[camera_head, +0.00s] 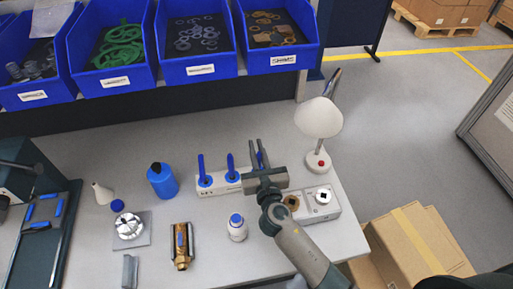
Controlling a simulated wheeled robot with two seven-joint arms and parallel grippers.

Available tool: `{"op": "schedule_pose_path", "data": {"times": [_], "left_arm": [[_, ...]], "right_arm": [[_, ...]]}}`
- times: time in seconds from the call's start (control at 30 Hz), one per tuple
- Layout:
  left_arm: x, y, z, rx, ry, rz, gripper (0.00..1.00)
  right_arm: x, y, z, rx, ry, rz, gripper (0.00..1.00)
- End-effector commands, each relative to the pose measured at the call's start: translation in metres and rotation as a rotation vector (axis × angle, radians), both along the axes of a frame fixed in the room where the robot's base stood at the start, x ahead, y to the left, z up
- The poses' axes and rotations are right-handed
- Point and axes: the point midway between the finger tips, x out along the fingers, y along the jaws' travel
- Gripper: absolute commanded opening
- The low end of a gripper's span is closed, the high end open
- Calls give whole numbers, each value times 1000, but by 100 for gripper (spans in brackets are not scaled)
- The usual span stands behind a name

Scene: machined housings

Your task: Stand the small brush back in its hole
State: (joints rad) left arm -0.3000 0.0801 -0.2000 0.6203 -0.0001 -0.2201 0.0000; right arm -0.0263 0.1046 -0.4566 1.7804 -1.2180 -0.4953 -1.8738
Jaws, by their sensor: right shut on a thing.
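A white holder block (219,188) stands on the grey bench, with one blue-handled brush (202,168) and a second blue-handled brush (231,162) upright in it. My right gripper (257,150) reaches over the right end of the holder and hides part of it. The gripper is shut on a blue-handled brush (261,158), of which only a bit of blue shows beside the fingers. I cannot tell whether its lower end is in a hole or above it. My left gripper is not in view.
A white lamp (319,118) stands right of the gripper, close to it. A grey box with a round fitting (322,197) is at the bench's right edge. A blue bottle (162,181), a white bottle (237,228) and a brass part (182,247) stand nearby. Blue bins (199,70) line the back.

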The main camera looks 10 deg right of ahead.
Motion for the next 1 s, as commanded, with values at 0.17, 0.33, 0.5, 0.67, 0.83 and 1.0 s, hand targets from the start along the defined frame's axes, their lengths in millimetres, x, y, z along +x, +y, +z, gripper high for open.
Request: {"op": "schedule_pose_path", "data": {"times": [0.17,0.33,0.5,0.67,0.83,1.0], "left_arm": [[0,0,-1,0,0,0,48],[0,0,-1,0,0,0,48],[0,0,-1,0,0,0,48],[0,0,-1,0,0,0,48],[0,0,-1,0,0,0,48],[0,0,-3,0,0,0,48]], "right_arm": [[0,0,-2,0,0,0,0],[0,0,-2,0,0,0,0],[0,0,-2,0,0,0,23],[0,0,-2,0,0,0,33],[0,0,-2,0,0,0,33],[-5,0,-3,0,1,0,33]]}}
